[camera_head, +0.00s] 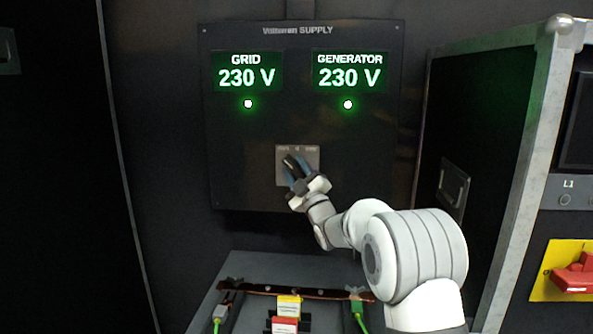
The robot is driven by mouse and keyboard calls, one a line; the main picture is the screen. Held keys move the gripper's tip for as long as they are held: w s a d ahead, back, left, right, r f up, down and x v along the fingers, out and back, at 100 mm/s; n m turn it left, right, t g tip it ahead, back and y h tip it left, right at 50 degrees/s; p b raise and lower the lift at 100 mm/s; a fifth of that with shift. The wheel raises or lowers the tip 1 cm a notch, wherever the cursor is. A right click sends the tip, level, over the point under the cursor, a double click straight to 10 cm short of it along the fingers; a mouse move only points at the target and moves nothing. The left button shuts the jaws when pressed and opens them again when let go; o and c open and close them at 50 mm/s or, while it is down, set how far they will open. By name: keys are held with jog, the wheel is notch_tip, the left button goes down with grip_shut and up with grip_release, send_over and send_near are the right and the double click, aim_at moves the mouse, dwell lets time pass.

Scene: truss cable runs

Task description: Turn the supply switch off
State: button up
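The supply panel (232,165) is a dark plate on the back wall, labelled SUPPLY at its top. Its grid display (246,73) and generator display (347,73) both read 230 V, each with a lit green lamp below. The supply switch (311,156) sits on a small grey plate low in the middle of the panel. Whether the fingers touch or grip the handle cannot be told.
Below the panel is a grey case (240,268) with a copper bar (270,289), green cables and yellow and red labels. At the right stands a metal-edged rack (525,150) with a red rotary switch (575,275) on a yellow plate.

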jog(key=c, duration=0.4)
jog(key=shift+f, duration=0.1)
